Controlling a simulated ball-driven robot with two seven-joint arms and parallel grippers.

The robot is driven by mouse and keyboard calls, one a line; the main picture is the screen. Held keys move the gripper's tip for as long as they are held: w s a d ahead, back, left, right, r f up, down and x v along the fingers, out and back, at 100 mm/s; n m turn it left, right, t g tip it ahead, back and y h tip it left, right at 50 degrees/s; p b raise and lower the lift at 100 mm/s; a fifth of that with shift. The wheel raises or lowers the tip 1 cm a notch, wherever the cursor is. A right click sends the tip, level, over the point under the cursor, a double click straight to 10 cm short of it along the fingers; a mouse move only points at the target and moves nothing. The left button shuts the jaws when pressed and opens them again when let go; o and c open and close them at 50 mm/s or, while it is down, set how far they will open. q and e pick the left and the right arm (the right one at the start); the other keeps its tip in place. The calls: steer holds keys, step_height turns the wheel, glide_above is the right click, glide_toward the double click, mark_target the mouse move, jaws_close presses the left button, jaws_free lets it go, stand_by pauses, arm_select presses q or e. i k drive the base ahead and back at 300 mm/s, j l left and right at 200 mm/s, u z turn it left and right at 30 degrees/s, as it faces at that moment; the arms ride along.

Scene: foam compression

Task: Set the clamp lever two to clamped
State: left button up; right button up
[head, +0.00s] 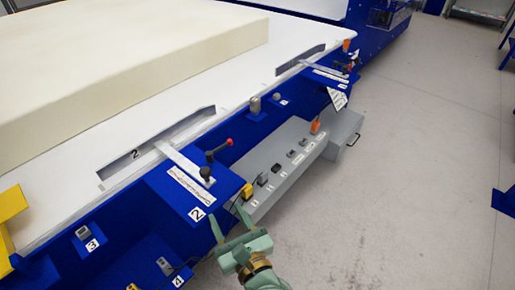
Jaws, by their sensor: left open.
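Clamp lever two (218,149) is a dark lever with a red ball end. It sits on the blue bracket labelled 2 (228,184) at the table's near edge, its red end pointing up and right. A flat metal bar (180,158) reaches from the bracket over a slot in the white table top, with a black knob (206,174) at its outer end. My left gripper (234,220), pale green, is open and empty below the bracket, apart from the lever. My right gripper is not in view.
A large cream foam block (130,75) lies on the white table. A second clamp bracket (328,74) is farther along the edge. A grey control box (284,165) with several buttons sits beside the left gripper. The floor at right is clear.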

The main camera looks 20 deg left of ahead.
mark_target(208, 156)
steer(key=k+l, duration=0.45)
steer(key=l, duration=0.25)
steer(key=k+l, duration=0.25)
steer(key=l, duration=0.1)
